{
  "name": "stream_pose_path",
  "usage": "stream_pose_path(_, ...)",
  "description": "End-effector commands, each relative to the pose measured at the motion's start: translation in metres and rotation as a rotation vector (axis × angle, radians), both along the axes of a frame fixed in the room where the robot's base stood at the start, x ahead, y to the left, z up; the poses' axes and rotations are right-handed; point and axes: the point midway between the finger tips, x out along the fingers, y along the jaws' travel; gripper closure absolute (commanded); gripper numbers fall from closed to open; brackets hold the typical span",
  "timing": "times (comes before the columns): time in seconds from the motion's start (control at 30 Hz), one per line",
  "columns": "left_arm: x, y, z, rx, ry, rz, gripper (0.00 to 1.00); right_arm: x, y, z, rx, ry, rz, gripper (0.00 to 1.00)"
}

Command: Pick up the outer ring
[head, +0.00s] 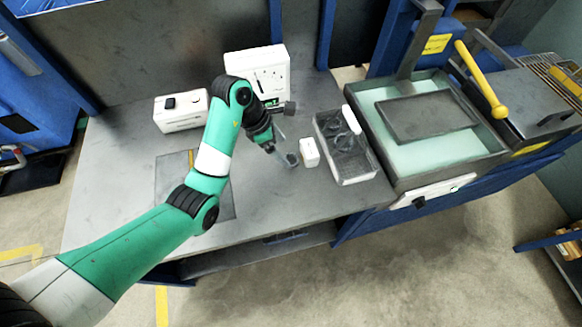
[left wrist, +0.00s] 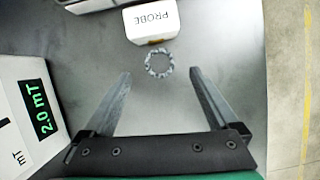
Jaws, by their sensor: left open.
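A small grey ring (left wrist: 160,63), scalloped like a bearing ring, lies flat on the grey table in the left wrist view, close to a white box marked PROBE (left wrist: 150,22). My left gripper (left wrist: 160,76) is open and empty. In that view the ring appears between and slightly beyond its two fingertips; the height gap is hard to judge. In the head view my left gripper (head: 284,153) reaches down over the table beside the white probe box (head: 309,152), and the ring (head: 293,159) is small there, near the fingertips. My right gripper is not in view.
A white meter (left wrist: 27,112) reading 2.0 MT stands left in the left wrist view. In the head view, a clear-walled tray (head: 358,177) with ring-like parts stands right of the probe box, beside a basin of pale green liquid (head: 365,100). A white box (head: 180,111) stands back left.

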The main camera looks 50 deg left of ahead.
Motion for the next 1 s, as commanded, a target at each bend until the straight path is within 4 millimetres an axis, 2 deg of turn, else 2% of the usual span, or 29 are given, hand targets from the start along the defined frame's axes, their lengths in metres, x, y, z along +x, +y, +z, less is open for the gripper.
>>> stream_pose_path(0.03,0.001,-0.001,-0.006,0.001,-0.001,-0.001,0.06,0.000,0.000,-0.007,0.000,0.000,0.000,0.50)
stream_pose_path(0.23,0.002,-0.002,-0.008,0.000,0.000,0.000,0.06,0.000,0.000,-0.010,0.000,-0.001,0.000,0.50)
stream_pose_path(0.43,0.008,-0.006,-0.041,0.000,0.001,-0.001,0.06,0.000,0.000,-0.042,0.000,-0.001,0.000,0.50)
stream_pose_path(0.57,0.014,-0.010,-0.053,0.000,0.000,-0.001,0.06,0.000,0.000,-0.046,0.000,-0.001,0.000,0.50)
stream_pose_path(0.77,0.015,-0.010,-0.052,0.000,0.000,0.000,0.06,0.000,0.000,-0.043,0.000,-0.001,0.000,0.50)
stream_pose_path(0.87,0.015,-0.010,-0.052,0.000,0.000,0.000,0.21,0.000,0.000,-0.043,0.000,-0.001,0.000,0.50)
stream_pose_path(1.0,0.015,-0.010,-0.052,0.000,0.000,0.000,0.46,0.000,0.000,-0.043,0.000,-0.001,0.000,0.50)
